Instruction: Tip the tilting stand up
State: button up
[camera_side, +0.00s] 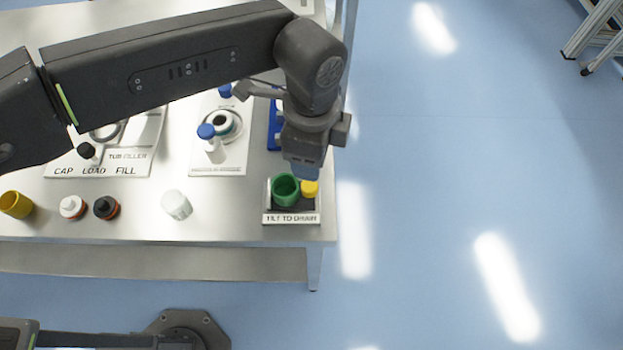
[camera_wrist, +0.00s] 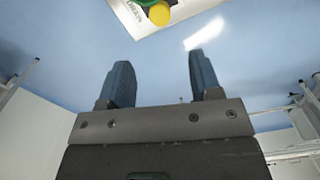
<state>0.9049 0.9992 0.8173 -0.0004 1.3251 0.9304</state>
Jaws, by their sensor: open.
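The tilting stand (camera_side: 292,219) is a small dark stand with a white label on its front, at the right front corner of the steel table. It holds a green cup (camera_side: 286,188) and has a yellow knob (camera_side: 310,189) beside the cup. My gripper (camera_side: 304,170) hangs just above and behind the yellow knob, partly covering the stand's back. In the wrist view my gripper (camera_wrist: 160,68) is open, with nothing between its blue fingers. The yellow knob (camera_wrist: 160,14) and green cup show at the top edge there, beyond the fingertips. Contact with the knob cannot be told.
A blue rack (camera_side: 273,130) stands behind, partly hidden by my wrist. A white jar (camera_side: 176,205) and several small containers line the front. The table's right edge is close to the stand.

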aim_at(312, 186)
notch_tip(312, 186, down, 11)
jog(key=shift+f, duration=0.1)
jog(key=shift+c, duration=0.2)
grip_shut()
dwell(0.6)
